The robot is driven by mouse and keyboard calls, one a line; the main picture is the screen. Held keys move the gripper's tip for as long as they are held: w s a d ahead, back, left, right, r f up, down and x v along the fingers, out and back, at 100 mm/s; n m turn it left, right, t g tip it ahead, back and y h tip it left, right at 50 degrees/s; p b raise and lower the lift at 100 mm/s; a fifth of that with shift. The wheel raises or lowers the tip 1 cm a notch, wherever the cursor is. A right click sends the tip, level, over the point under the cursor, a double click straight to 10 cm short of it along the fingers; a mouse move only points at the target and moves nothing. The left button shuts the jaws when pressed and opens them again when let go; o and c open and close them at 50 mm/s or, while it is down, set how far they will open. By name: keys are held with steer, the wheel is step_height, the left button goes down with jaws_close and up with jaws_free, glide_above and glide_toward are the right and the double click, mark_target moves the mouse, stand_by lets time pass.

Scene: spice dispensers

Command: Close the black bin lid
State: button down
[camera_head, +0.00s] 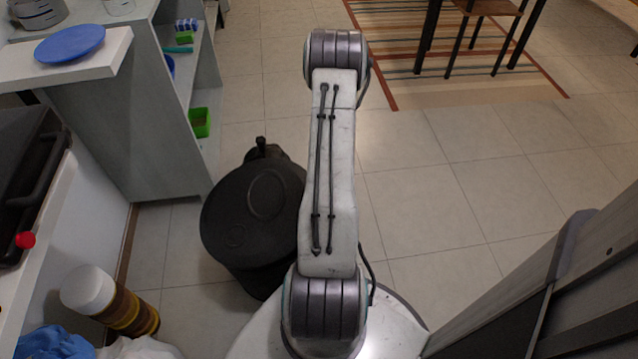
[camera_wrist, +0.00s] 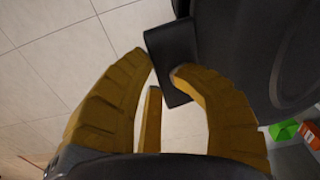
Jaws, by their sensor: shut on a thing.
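The black bin (camera_head: 262,280) stands on the tiled floor left of my arm in the head view. Its round black lid (camera_head: 250,205) faces up over the body; I cannot tell whether it sits fully down. A small dark piece (camera_head: 262,148) sticks out at the bin's far edge. In the wrist view, the bin's dark surface (camera_wrist: 275,45) fills the upper right, with a flat black tab (camera_wrist: 166,50) projecting from it. The yellow fingers of my gripper (camera_wrist: 160,65) are shut on this tab at their tips.
A grey shelf unit (camera_head: 155,150) stands left of the bin, holding a green box (camera_head: 200,122). A brown and white bottle (camera_head: 110,300) is at lower left. Open tiled floor (camera_head: 470,180) lies to the right, with a striped rug (camera_head: 400,90) beyond.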

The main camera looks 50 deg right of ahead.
steer(key=c, duration=1.8)
jaws_free()
steer(key=shift+f+p, duration=0.3)
steer(key=shift+f, duration=0.05)
steer(key=o, duration=0.7)
steer(key=shift+o, duration=0.2)
step_height(320, 180, up, 12)
steer(key=shift+r, duration=0.1)
